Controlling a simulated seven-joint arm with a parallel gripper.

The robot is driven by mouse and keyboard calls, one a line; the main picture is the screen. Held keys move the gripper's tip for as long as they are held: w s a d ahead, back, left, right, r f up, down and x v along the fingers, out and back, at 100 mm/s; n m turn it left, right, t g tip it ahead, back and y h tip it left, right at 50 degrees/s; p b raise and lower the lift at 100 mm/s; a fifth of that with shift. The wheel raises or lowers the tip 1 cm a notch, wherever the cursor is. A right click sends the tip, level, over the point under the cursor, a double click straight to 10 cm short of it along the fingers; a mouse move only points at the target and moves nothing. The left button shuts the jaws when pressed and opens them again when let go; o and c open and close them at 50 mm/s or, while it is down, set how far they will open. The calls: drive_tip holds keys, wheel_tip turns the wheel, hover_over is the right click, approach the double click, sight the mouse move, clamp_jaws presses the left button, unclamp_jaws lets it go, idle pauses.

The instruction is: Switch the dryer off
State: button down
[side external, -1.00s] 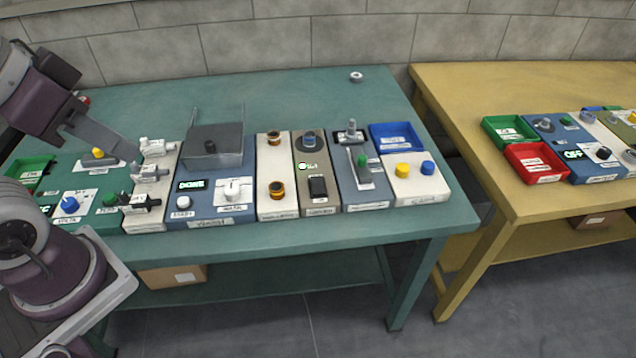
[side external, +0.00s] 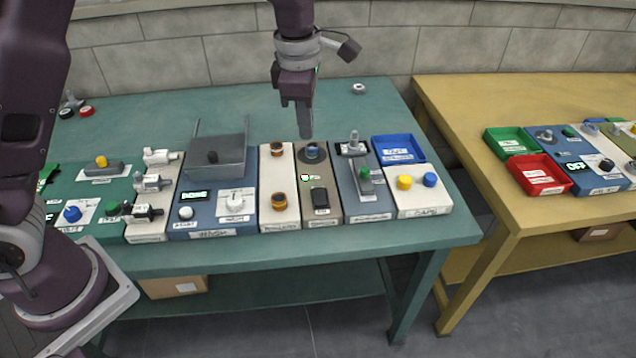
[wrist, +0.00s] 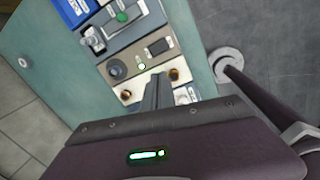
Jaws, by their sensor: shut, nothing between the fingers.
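A brown-grey panel (side external: 333,208) in the middle of the green bench carries a dark round knob (side external: 313,152), a small lit indicator (side external: 305,177) and a black rocker switch (side external: 320,198). Its label is too small to read, so I cannot tell whether it is the dryer. In the wrist view the rocker (wrist: 158,46) and knob (wrist: 117,70) also show. My gripper (side external: 305,136) is shut and empty, pointing down above the far end of this panel, by the knob. In the wrist view its fingers (wrist: 158,92) appear over the cream panel.
A cream panel (side external: 267,200) with two orange-brown knobs stands left of it. Further left is a blue panel (side external: 222,205) with a lit display and a grey box. A slate panel (side external: 372,206) with a green-topped lever stands right. A yellow table (side external: 450,105) holds more panels.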

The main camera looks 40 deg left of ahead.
sight(317, 193)
drive_tip(key=w+f+n, duration=0.1)
drive_tip(key=f+n, duration=0.1)
drive_tip(key=f, duration=0.1)
drive_tip(key=w+d+f, duration=0.1)
drive_tip(key=shift+w+f+n+y, duration=0.15)
drive_tip(key=shift+w+n+y, duration=0.15)
drive_tip(key=shift+n+y, duration=0.1)
drive_tip(key=f, duration=0.4)
drive_tip(key=w+a+f, duration=0.1)
drive_tip(key=f, duration=0.9)
drive_tip(key=shift+w+a, duration=0.15)
drive_tip(key=shift+a, duration=0.05)
drive_tip(key=shift+w+a+f+g+h, duration=0.2)
drive_tip(key=shift+f+g+h, duration=0.1)
drive_tip(key=shift+g, duration=0.1)
drive_tip(key=shift+s+d, duration=0.15)
drive_tip(key=shift+s, duration=0.15)
